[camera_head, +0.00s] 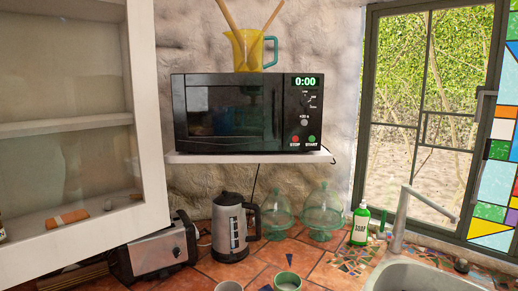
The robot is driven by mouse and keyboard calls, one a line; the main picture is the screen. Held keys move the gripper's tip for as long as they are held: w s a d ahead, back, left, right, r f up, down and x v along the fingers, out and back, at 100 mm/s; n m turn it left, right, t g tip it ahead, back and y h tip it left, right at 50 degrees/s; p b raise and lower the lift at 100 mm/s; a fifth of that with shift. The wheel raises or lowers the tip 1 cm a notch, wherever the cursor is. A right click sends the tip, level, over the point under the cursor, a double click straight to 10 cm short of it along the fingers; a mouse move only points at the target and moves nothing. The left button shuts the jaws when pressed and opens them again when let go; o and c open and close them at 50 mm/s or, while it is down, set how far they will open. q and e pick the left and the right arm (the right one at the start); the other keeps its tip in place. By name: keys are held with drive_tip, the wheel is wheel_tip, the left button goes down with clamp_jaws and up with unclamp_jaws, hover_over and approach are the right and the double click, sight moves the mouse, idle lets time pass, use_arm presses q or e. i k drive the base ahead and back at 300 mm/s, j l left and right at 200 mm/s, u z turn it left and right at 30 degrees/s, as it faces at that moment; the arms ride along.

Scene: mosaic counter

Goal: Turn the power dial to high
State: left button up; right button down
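A black microwave (247,113) stands on a white wall shelf in the upper middle of the head view, with its door shut. Its control panel is on the right, with a green display (305,81) reading 0:00. Below the display is the small power dial (308,100) with white markings around it; its setting is too small to read. Under it are a grey knob or button, a red STOP button (295,139) and a green START button (311,139). Neither of my grippers is in view.
A yellow pitcher (247,50) with wooden utensils stands on the microwave. A white shelf (250,157) carries the microwave. Below, the tiled counter holds a toaster (155,250), kettle (231,227), glass domes (323,212) and soap bottle (360,224). A white cabinet (148,110) flanks the left.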

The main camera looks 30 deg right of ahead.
sight(305, 102)
drive_tip(key=z, duration=1.15)
drive_tip(key=i+z, duration=0.15)
drive_tip(key=z, duration=0.2)
